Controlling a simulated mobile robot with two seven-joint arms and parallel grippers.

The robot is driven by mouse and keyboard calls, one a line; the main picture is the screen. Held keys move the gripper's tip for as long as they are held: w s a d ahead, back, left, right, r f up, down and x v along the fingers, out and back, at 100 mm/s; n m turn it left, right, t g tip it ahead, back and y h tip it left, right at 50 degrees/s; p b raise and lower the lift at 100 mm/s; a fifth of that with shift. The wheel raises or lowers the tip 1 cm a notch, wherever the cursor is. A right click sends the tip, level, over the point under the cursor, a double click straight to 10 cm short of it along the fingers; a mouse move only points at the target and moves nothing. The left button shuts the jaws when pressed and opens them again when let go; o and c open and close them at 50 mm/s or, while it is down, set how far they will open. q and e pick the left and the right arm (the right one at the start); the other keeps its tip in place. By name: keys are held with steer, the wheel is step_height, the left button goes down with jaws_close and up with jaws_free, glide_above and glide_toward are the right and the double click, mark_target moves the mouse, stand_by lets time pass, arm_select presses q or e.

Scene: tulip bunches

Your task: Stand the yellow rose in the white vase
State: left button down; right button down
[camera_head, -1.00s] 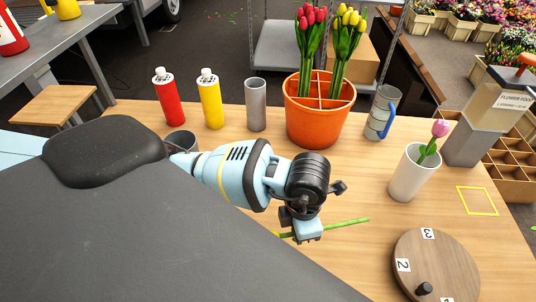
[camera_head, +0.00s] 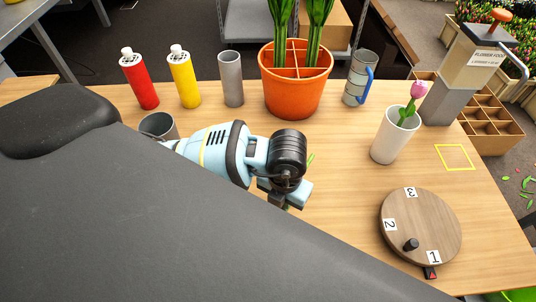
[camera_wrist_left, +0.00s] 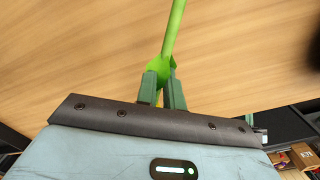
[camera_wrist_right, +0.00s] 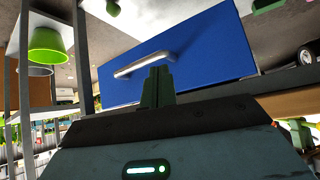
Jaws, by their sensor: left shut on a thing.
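The white vase (camera_head: 390,143) stands upright on the right of the wooden table in the head view, with a pink tulip (camera_head: 410,105) in it. My left gripper (camera_head: 283,200) is over the table, left of the vase and apart from it. In the left wrist view its fingers (camera_wrist_left: 163,90) are shut on a green stem (camera_wrist_left: 174,35), with a bit of yellow showing between them. The rose's bloom is not clearly visible; in the head view my arm hides most of the stem. My right gripper (camera_wrist_right: 158,85) shows only in its wrist view, fingers together and empty.
A round wooden turntable (camera_head: 440,215) with numbered labels lies in front of the vase. An orange divided pot (camera_head: 295,95), grey cylinder (camera_head: 231,80), blue-handled mug (camera_head: 360,80) and red and yellow bottles (camera_head: 184,78) stand behind. A yellow square outline (camera_head: 455,157) lies right of the vase.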

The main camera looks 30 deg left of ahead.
arm_select(q)
steer(key=w+a, duration=0.2)
steer(key=w, duration=0.1)
steer(key=w+a+f, duration=0.1)
steer(key=w+a, duration=0.2)
steer(key=w, duration=0.1)
steer(key=w+a, duration=0.2)
steer(key=w, duration=0.2)
steer(key=shift+a+f, duration=0.15)
steer(key=shift+w+a+f+b, duration=0.15)
steer(key=shift+w+f+b, duration=0.05)
steer(key=shift+b, duration=0.1)
steer(key=shift+f, duration=1.7)
steer(key=c, duration=2)
jaws_free()
steer(key=shift+f, duration=0.1)
steer(key=o, duration=0.5)
